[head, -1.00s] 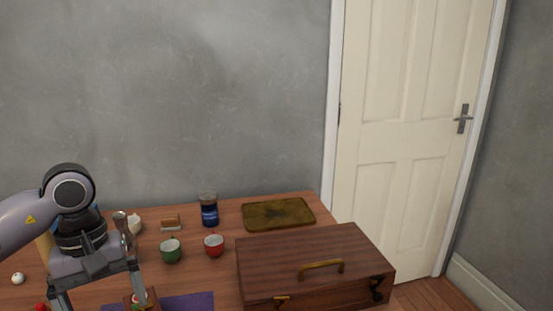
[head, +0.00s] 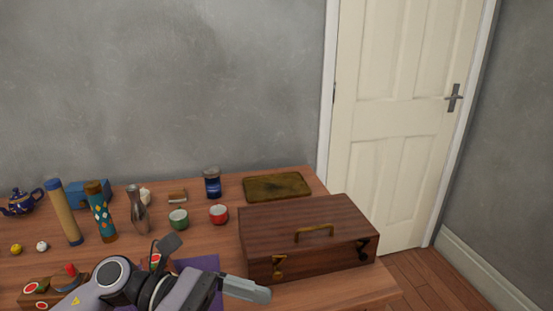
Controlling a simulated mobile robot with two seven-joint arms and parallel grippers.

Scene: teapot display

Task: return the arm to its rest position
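My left arm comes in from the bottom left of the head view, low over the front of the table. Its gripper (head: 245,288) points to the right, in front of the wooden case (head: 307,235). One grey finger shows clearly, and I see nothing held at it. A dark flat part stands up behind the wrist, and I cannot tell whether it is the other finger. The gap between the fingers is hidden. The arm covers part of the purple mat (head: 208,264). My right gripper is not in view.
On the table (head: 225,245) stand a teapot (head: 20,203), two tall tubes, a silver carafe (head: 138,212), a green cup (head: 178,219), a red cup (head: 218,214), a dark jar (head: 212,184) and a tray (head: 277,187). Free space lies above the table. A door is at right.

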